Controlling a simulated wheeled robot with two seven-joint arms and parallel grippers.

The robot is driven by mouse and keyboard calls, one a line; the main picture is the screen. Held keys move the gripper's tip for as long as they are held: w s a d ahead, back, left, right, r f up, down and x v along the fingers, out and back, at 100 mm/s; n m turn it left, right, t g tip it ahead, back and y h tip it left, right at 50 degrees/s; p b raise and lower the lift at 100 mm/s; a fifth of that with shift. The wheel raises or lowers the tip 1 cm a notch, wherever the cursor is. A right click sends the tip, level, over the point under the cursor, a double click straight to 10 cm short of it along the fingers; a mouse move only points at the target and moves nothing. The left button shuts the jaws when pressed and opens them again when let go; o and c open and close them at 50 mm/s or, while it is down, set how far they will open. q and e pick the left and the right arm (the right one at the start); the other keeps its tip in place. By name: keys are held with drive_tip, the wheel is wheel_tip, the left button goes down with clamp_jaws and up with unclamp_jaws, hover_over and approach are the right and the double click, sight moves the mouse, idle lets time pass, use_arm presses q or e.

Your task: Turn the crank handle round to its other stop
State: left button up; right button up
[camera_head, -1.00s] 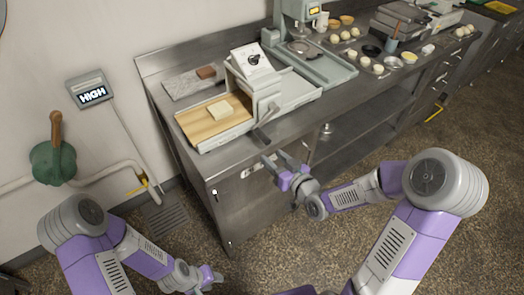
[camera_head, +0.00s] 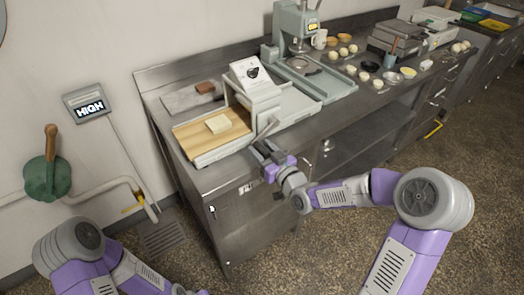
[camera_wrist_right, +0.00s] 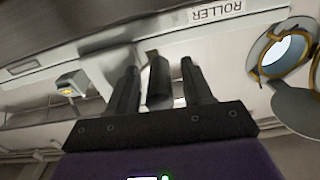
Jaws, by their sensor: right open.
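The dough roller (camera_head: 262,100) stands on the steel counter, with a grey crank arm (camera_head: 269,128) on its front side. The wrist view shows the label ROLLER (camera_wrist_right: 218,14) on its body. My right gripper (camera_head: 264,150) is at the crank, at the counter's front edge. In the right wrist view the dark crank grip (camera_wrist_right: 158,82) stands between the two open fingers (camera_wrist_right: 157,88), with a gap visible on each side. The grip is mostly hidden by my gripper in the head view. My left gripper (camera_head: 190,291) is at the bottom edge, mostly cut off.
A wooden board (camera_head: 190,139) with a pale dough block (camera_head: 218,124) lies at the roller's left. A green mixer (camera_head: 294,40) and bowls stand behind to the right. The floor in front is clear.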

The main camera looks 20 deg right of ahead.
clamp_jaws()
drive_tip(key=shift+r, duration=0.15)
idle(0.4)
